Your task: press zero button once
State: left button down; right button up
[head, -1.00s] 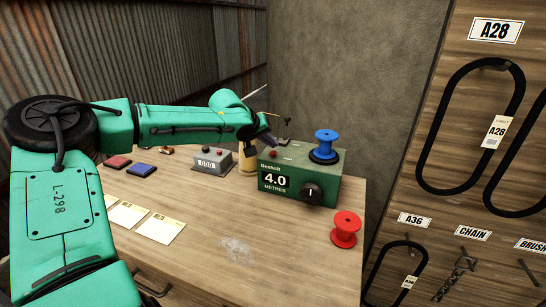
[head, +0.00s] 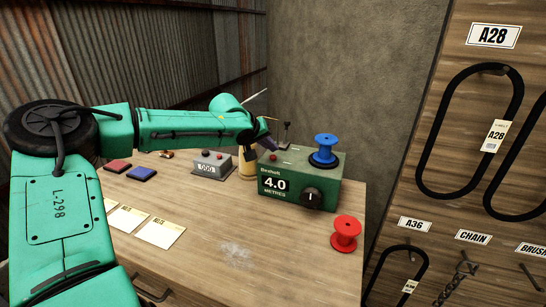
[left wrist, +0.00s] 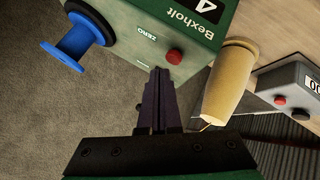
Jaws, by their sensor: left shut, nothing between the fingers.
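The green Bexholt box (head: 325,187) stands on the bench, its display reading 4.0 metres. On its top is a red button (left wrist: 174,57), with the word ZERO printed beside it; the button also shows in the head view (head: 272,157). My left gripper (left wrist: 159,74) is shut and empty. In the left wrist view its tips lie over the box top, just beside the red button. In the head view it (head: 269,146) is just above the button. I cannot tell whether they touch. My right gripper is not in view.
A blue spool (head: 325,148) sits on the box's top right. A tan cylinder (left wrist: 228,85) and a grey counter (head: 211,166) with two buttons stand left of the box. A red spool (head: 346,236) lies at front right. The bench front is mostly clear.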

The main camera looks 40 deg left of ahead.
pick_arm(q)
jog(key=shift+f, duration=0.1)
dwell(0.7)
jog(key=shift+f, duration=0.3)
jog(key=shift+f+b, duration=0.45)
jog(key=shift+f, duration=0.05)
dwell(0.6)
dwell(0.3)
jog(key=shift+r+p, duration=0.9)
jog(key=shift+p, duration=0.15)
notch_tip(320, 180, up, 5)
jog(key=p, duration=0.5)
